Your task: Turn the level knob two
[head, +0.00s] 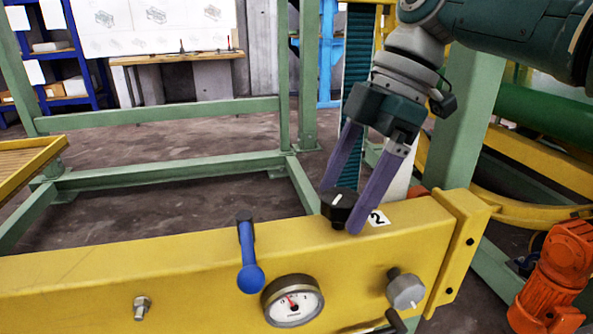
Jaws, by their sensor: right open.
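The black level knob two (340,206) sits on top of the yellow beam (180,270), with a white pointer mark on its top. A white label with "2" (378,218) is beside it on the right. My right gripper (341,210) reaches down from the upper right. Its two purple fingers are apart, one on each side of the knob. The right finger hides part of the knob's side. I cannot tell whether either finger touches the knob. My left gripper is not in view.
On the beam are a blue lever (249,262), a round gauge (292,301), a grey knob (405,290) and a bolt (142,308). A green frame (170,166) stands behind. An orange motor (556,280) is at the lower right.

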